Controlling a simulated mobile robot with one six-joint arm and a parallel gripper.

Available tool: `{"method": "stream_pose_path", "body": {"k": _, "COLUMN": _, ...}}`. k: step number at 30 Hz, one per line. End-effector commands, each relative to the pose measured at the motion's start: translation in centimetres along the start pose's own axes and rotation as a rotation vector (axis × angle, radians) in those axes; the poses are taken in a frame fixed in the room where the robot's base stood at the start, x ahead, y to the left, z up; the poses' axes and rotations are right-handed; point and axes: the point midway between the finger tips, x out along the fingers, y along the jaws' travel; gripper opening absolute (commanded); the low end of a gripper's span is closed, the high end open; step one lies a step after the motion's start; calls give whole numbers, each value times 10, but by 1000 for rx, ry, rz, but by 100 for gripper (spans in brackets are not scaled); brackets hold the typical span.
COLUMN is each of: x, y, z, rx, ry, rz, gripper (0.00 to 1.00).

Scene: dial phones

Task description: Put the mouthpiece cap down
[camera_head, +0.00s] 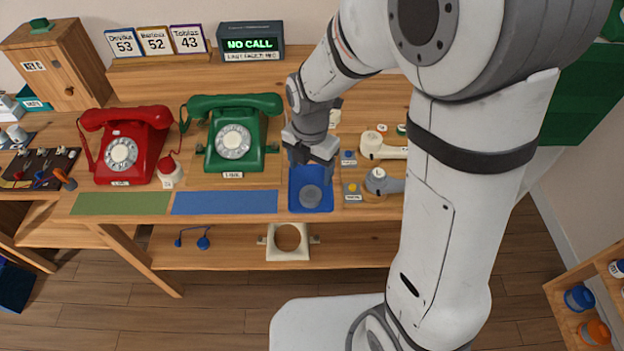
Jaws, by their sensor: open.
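A round grey piece (311,196), which looks like the mouthpiece cap, lies flat in a small blue tray (296,206) at the front of the bench. My gripper (311,163) is just above and behind it, over the back part of the tray. It is open and seems empty. The gap between the fingers is too small to see clearly, and the arm hides what is behind it.
A red phone (123,152) and a green phone (232,138) stand to the left. Green (120,204) and blue (225,202) mats lie along the front edge. White handset parts (372,143) and a grey-ended handset (378,182) lie close right of the tray.

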Motion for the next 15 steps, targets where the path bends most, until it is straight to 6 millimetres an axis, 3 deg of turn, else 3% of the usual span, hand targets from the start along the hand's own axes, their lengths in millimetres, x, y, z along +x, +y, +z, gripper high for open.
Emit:
{"method": "stream_pose_path", "body": {"k": 4, "x": -21, "y": 0, "z": 0, "rx": 1, "ry": -1, "rz": 1, "gripper": 71}}
{"method": "stream_pose_path", "body": {"k": 11, "x": -31, "y": -1, "z": 0, "rx": 8, "ry": 0, "rz": 0, "gripper": 71}}
{"method": "stream_pose_path", "body": {"k": 15, "x": -40, "y": -11, "z": 2, "rx": 139, "ry": -8, "rz": 12, "gripper": 71}}
